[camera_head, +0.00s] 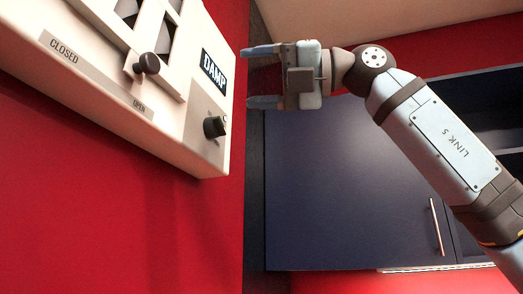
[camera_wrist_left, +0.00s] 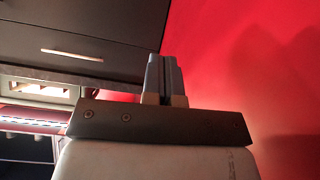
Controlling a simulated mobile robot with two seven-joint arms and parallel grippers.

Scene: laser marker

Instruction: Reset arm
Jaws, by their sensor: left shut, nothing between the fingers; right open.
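My right gripper (camera_head: 262,76) is in the upper middle of the head view. Its two fingers point left and stand apart, with nothing between them. It appears just right of the white wall panel (camera_head: 170,130), and I see no contact with it. My right arm runs from the gripper down to the lower right. My left gripper (camera_wrist_left: 165,76) shows in the left wrist view, its two fingers together with nothing held. The left arm is not in the head view.
The panel has a dark slider knob (camera_head: 147,64), a black dial (camera_head: 214,127) and a DAMP label (camera_head: 214,72). It is mounted on a red wall (camera_head: 100,220). A dark blue cabinet (camera_head: 340,190) with a metal handle (camera_head: 437,227) is behind my right arm.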

